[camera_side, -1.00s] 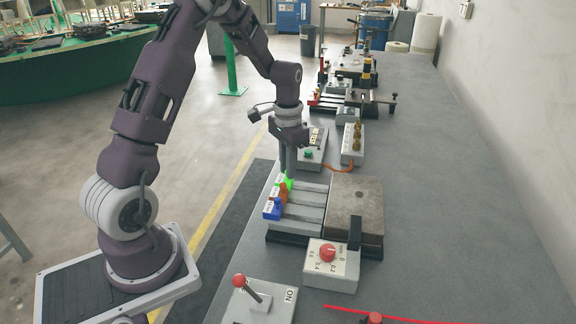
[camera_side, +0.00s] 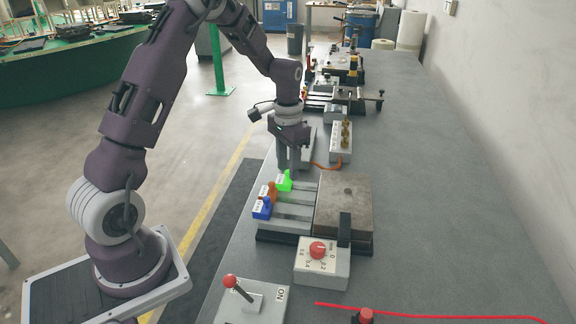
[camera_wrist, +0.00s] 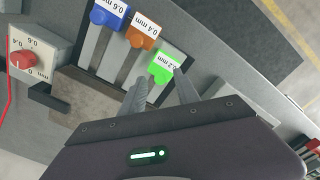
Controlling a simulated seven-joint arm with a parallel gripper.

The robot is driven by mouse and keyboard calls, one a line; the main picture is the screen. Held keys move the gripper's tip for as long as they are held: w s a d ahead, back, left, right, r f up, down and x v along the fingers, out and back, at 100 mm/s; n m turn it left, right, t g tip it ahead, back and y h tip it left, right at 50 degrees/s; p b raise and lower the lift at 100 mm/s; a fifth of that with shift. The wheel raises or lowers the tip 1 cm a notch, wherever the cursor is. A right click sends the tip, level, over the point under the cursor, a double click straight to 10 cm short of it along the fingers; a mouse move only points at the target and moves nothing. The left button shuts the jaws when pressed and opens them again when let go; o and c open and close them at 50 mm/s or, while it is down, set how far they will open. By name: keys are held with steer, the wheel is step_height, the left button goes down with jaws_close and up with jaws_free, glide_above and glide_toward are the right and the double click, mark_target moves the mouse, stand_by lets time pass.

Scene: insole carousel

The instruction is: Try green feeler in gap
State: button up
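The green feeler (camera_side: 284,182) lies on the slotted rack (camera_side: 290,228) in the side view. Its handle sits further toward the metal block (camera_side: 343,200) than the other two handles. The wrist view shows its 0.2 mm label (camera_wrist: 165,66). My gripper (camera_side: 293,172) is above and behind the handle, pointing down. In the wrist view my gripper (camera_wrist: 160,90) has its fingers apart, with the green handle showing between and beyond the tips; no grip on it shows. The gap itself cannot be made out.
An orange feeler (camera_side: 271,190) and a blue feeler (camera_side: 262,209) sit beside the green one. A dial box (camera_side: 322,262) with a red knob and a lever box (camera_side: 252,302) stand in front. A box with brass knobs (camera_side: 341,143) stands behind.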

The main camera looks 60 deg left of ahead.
step_height(320, 180, up, 7)
steer(key=shift+f, duration=0.1)
steer(key=s+d+r+t, duration=0.2)
steer(key=s+d+r, duration=0.45)
steer(key=r, duration=0.25)
steer(key=s+d+r+t, duration=0.1)
steer(key=s+d, duration=0.3)
steer(key=s, duration=0.5)
steer(key=s+d+r+t, duration=0.2)
steer(key=s+d, duration=0.3)
steer(key=s, duration=0.4)
steer(key=shift+s+d+t, duration=0.15)
steer(key=shift+t, duration=0.15)
